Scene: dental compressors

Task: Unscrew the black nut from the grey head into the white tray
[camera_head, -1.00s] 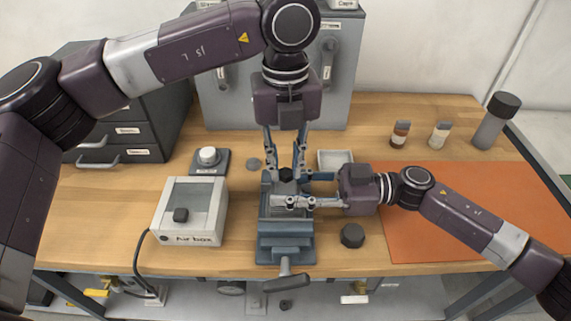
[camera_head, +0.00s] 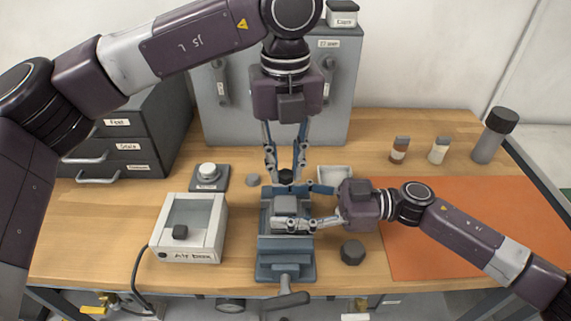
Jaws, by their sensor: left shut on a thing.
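My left gripper (camera_head: 286,173) comes down from above and is shut on the small black nut (camera_head: 286,179), which shows dark between its fingertips. The nut appears just above and behind the grey head (camera_head: 286,206), a blocky grey part in the blue-grey vise (camera_head: 285,245). Any gap between nut and head is hard to judge. My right gripper (camera_head: 297,225) reaches in from the right, its fingertips at the front of the grey head. Whether they grip it is unclear. The white tray (camera_head: 335,173) lies just right of the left fingertips, partly covered by my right gripper.
A light box (camera_head: 190,228) with a cable stands left of the vise. A dark knob (camera_head: 352,251) lies right of it. An orange mat (camera_head: 440,240) covers the right side. Small bottles (camera_head: 399,150) and a dark-capped cylinder (camera_head: 495,135) stand at the back right. Drawers (camera_head: 130,140) stand back left.

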